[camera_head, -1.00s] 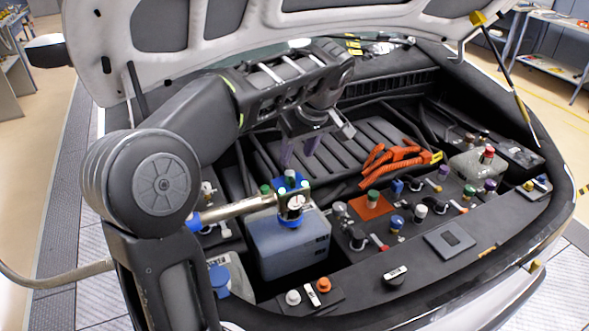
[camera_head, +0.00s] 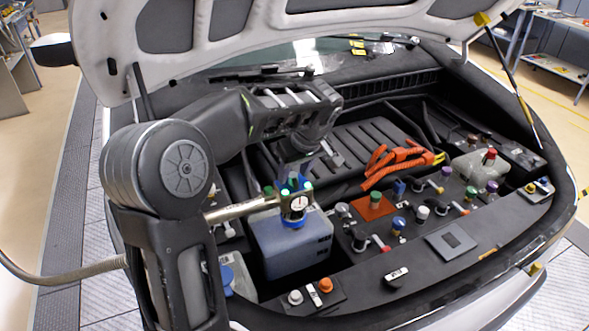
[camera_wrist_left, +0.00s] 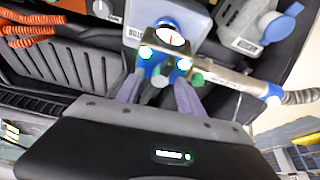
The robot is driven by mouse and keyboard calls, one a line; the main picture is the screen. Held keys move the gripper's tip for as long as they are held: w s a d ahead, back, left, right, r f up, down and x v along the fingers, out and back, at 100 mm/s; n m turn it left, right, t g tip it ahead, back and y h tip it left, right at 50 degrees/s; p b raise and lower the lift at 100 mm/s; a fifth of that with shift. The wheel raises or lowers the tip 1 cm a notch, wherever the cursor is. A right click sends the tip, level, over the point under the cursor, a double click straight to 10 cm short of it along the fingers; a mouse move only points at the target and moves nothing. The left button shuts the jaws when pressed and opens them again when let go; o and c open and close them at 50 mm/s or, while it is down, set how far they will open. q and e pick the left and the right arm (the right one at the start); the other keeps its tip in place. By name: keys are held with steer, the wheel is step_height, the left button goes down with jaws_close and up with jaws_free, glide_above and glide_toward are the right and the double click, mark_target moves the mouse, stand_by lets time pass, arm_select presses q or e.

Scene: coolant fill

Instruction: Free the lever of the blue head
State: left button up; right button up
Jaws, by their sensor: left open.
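The blue head (camera_head: 294,206) with a round white gauge and green knobs sits on top of a grey-blue reservoir (camera_head: 290,243). A metal tube runs left from it to a hose. In the left wrist view the blue head (camera_wrist_left: 168,42) lies just beyond my fingertips. My left gripper (camera_head: 297,172) is open, directly above and behind the head, pointing down. My right gripper is not in view.
Orange corrugated hoses (camera_head: 396,163) lie to the right in the engine bay. Several coloured caps and knobs stand on the panel right of the reservoir. A blue-capped container (camera_wrist_left: 252,22) is beside it. The raised hood (camera_head: 300,30) overhangs my arm.

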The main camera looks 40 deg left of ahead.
arm_select(q)
steer(key=shift+c, duration=0.4)
jaws_close()
stand_by(1.0)
